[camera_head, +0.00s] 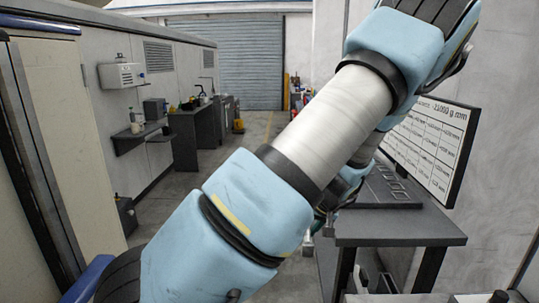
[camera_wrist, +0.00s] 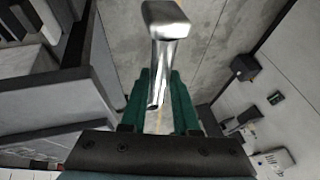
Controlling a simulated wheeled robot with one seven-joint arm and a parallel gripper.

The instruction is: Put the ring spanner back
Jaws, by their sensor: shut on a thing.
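In the wrist view my gripper (camera_wrist: 161,76) has green fingers closed on a shiny metal tool, the ring spanner (camera_wrist: 165,22). One thick end of the spanner sticks out beyond the fingertips towards the top of the picture, and its shaft runs down between the fingers. I cannot see a ring opening on it. Concrete floor shows behind it, so it is held up in the air. In the head view my own arm crosses the picture and largely hides the gripper.
A cream cabinet (camera_head: 75,130) is near at the left. A dark workbench (camera_head: 190,135) and a wall shelf (camera_head: 140,137) lie further back. The floor between is mostly clear up to a roller shutter (camera_head: 250,65).

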